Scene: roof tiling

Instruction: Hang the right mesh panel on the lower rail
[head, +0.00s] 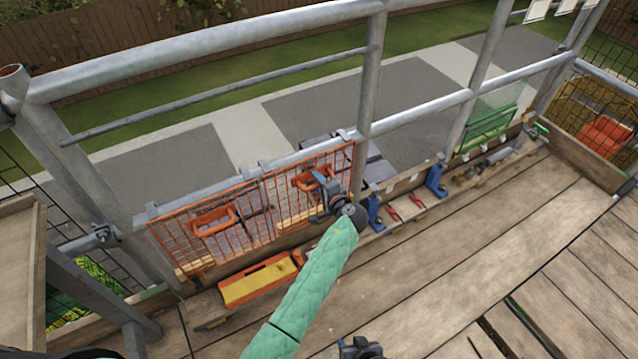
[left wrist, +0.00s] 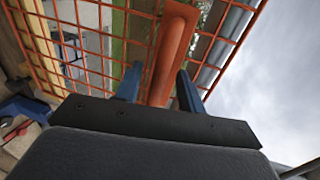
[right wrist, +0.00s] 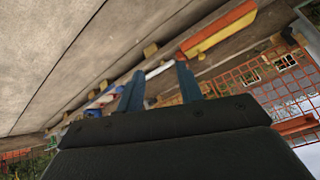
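Two orange mesh panels hang side by side along the lower rail (head: 205,190) in the head view. The right mesh panel (head: 283,212) lies against the rail, its top edge along it, with a grey clip at its upper right corner. Its orange handle (head: 303,183) is partly hidden by my left gripper (head: 322,188). In the left wrist view the handle (left wrist: 172,55) runs between the fingers of my left gripper (left wrist: 158,82), with a gap beside the left finger. The left mesh panel (head: 240,240) has its own handle. My right gripper (right wrist: 158,82) is open and empty, low over the deck (head: 440,290).
A yellow and red box (head: 257,280) lies on the deck below the panels. Blue brackets (head: 436,181) and red-handled tools (head: 417,201) lie along the toe board. A green mesh panel (head: 489,125) hangs farther right. The deck's middle is clear.

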